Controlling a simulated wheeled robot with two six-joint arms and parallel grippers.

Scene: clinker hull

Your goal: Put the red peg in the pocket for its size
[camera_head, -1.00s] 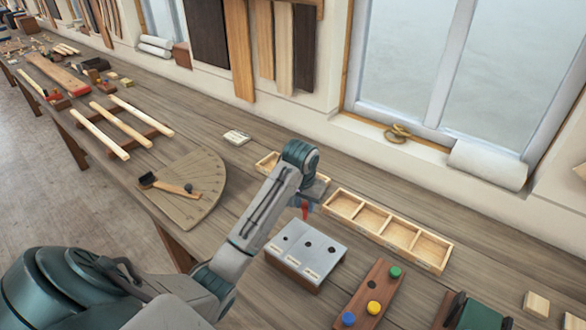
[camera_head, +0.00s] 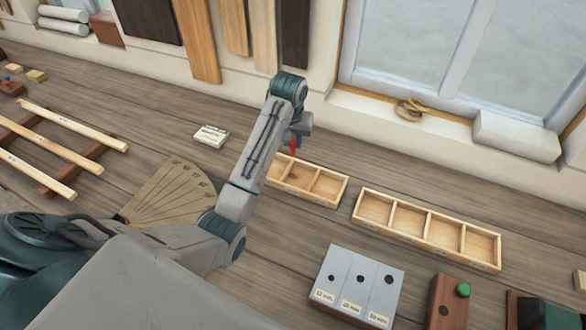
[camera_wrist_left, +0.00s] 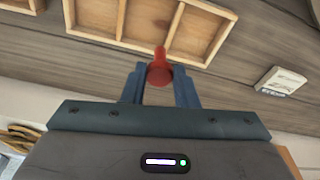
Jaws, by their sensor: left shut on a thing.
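My left gripper (camera_head: 296,141) is shut on the red peg (camera_head: 293,146), which hangs down from its fingers. The peg also shows between the blue fingers in the left wrist view (camera_wrist_left: 160,70). The gripper is above the back side of the smaller wooden tray (camera_head: 325,188), which has three pockets. In the wrist view, the peg overlaps the back rim of this tray (camera_wrist_left: 130,46) near its middle pocket. Any pocket labels are unreadable. A longer tray (camera_head: 425,240) with open pockets stands to the right. My right gripper is not in view.
A pale gauge block (camera_head: 345,290) with three holes and size labels stands in front. A wooden board with a green peg (camera_head: 463,290) is to its right. A fan-shaped board (camera_head: 170,195) lies beside the arm.

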